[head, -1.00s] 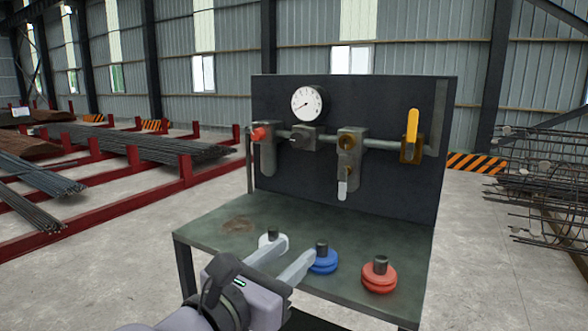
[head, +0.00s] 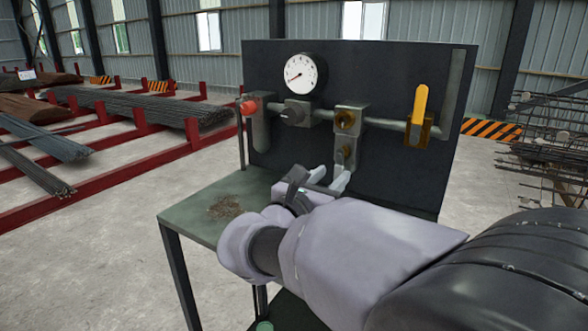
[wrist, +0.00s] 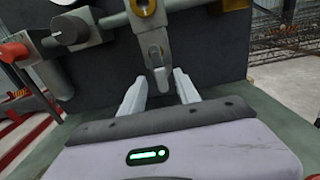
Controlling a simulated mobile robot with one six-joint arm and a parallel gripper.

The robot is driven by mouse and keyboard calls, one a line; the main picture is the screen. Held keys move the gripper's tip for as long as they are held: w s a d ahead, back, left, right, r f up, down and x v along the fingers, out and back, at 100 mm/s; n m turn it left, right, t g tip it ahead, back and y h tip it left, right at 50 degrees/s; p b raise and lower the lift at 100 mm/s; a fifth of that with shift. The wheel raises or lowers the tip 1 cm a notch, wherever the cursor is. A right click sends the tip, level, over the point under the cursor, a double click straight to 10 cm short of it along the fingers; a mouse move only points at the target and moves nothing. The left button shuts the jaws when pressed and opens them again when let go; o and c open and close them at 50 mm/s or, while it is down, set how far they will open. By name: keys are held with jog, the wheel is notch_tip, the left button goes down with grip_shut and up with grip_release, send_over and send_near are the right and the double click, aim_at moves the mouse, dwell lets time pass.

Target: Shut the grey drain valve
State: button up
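My gripper (wrist: 159,92) is open, one finger to each side of the handle. The handle's lower end shows in the gap, apart from both fingers in the picture. I cannot tell how deep it sits between them.
The dark panel (head: 400,180) stands just behind. A yellow lever (head: 420,104) is at its right, a red knob (head: 248,108) at its left, a gauge (head: 305,73) above.

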aim_at(339, 166)
jog(key=x, duration=0.2)
jog(key=shift+w+d+f, duration=0.15)
jog(key=shift+w+d, duration=0.1)
jog(key=shift+w, duration=0.05)
jog(key=shift+s+a, duration=0.2)
jog(key=shift+s, duration=0.05)
grip_shut()
